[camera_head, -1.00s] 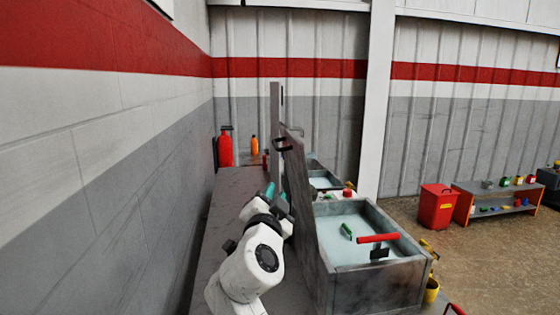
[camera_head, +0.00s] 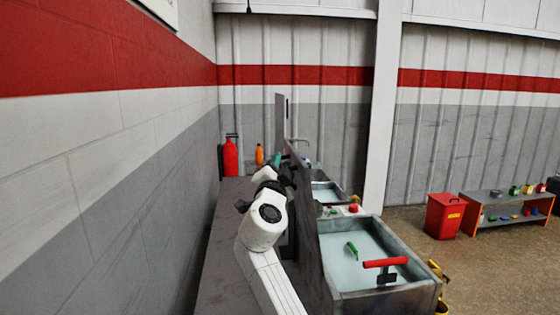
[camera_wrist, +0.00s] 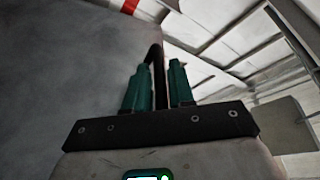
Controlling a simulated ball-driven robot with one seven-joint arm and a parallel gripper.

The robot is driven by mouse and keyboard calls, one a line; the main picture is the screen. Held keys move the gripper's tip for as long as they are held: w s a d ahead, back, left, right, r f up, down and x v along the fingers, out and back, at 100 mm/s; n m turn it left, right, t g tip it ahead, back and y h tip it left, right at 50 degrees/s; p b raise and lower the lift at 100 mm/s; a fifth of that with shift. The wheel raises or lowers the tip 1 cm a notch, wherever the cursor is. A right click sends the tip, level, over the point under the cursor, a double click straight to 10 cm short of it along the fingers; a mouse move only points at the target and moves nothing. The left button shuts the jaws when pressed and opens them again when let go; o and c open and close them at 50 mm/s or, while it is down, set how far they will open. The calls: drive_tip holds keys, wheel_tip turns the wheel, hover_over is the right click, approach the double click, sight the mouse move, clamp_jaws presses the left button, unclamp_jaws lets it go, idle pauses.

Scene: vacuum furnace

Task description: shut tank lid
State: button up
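The tank (camera_head: 385,297) is a grey open basin of pale liquid at right of centre in the head view. Its lid (camera_head: 307,225) stands raised, a dark panel seen nearly edge-on along the basin's left side. In the wrist view the lid's grey face (camera_wrist: 60,75) fills the left. My gripper (camera_head: 278,160) is at the lid's upper far part, partly hidden by my white arm. In the wrist view the teal fingers of my gripper (camera_wrist: 160,88) stand either side of the black lid handle (camera_wrist: 155,52), with little gap showing; contact itself is hard to see.
A red-handled tool (camera_head: 384,264) and a green piece (camera_head: 352,249) are in the basin. A second basin (camera_head: 326,193) lies beyond. A wall runs close on the left. A red bin (camera_head: 444,215) and a low shelf (camera_head: 508,197) stand at right, with open floor before them.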

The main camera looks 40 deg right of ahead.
drive_tip(key=shift+w+d, duration=0.1)
drive_tip(key=shift+d, duration=0.05)
clamp_jaws()
idle(0.4)
